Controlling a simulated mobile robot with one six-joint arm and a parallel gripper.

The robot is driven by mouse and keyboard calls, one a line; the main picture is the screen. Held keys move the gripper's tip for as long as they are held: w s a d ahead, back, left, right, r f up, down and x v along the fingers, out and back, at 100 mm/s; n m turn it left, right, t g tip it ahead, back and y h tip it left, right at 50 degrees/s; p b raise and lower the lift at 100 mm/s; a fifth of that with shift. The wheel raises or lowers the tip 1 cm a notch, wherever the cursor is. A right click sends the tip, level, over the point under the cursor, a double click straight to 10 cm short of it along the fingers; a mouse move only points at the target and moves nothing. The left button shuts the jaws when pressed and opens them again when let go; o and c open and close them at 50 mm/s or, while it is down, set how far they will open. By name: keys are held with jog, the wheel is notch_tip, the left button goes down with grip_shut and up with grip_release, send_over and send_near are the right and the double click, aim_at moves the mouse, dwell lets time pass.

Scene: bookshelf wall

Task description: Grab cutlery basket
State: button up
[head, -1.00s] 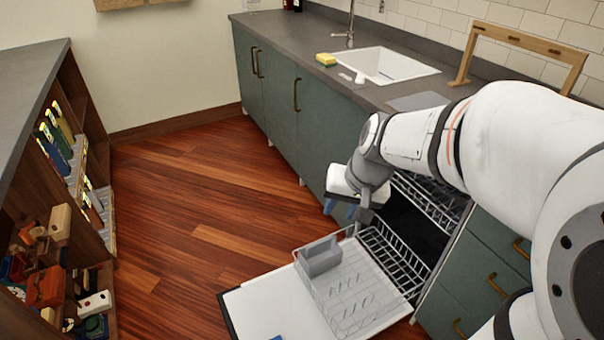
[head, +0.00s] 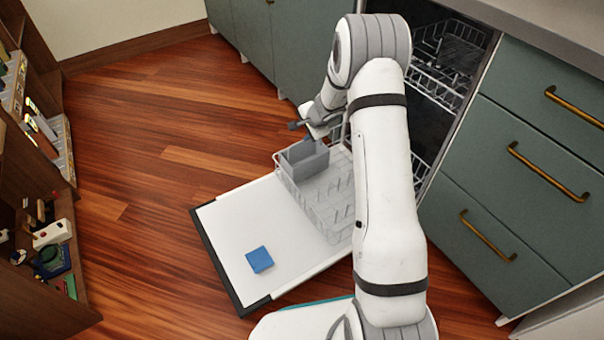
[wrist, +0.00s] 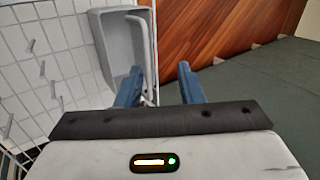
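The cutlery basket (head: 304,162) is a grey open box at the far left corner of the pulled-out lower dishwasher rack (head: 322,205). In the wrist view the basket (wrist: 118,45) shows at upper left, with its upright handle along its right side. My gripper (wrist: 159,70) is open, its two blue fingers apart. The left finger is close to the basket's handle; whether they touch cannot be told. The right finger is over the floor side, outside the rack. In the head view my gripper (head: 302,133) is just above the basket's far edge, partly hidden by my arm.
The open dishwasher door (head: 240,230) lies flat, with a blue square item (head: 260,260) on it. Green drawers (head: 500,200) stand to the right. A bookshelf (head: 35,200) with small objects is at the left. The wooden floor (head: 165,150) between is clear.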

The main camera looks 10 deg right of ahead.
aim_at(302, 142)
jog(key=shift+m, duration=0.3)
jog(key=w+f, duration=0.1)
jog(key=f, duration=0.2)
jog(key=w+f+b, duration=0.1)
jog(key=w+f, duration=0.1)
jog(key=f, duration=0.2)
jog(key=w+f+b, duration=0.1)
jog(key=f, duration=0.2)
jog(key=shift+w+a+f, duration=0.2)
jog(key=shift+w+f, duration=0.05)
jog(key=shift+f, duration=0.05)
grip_shut()
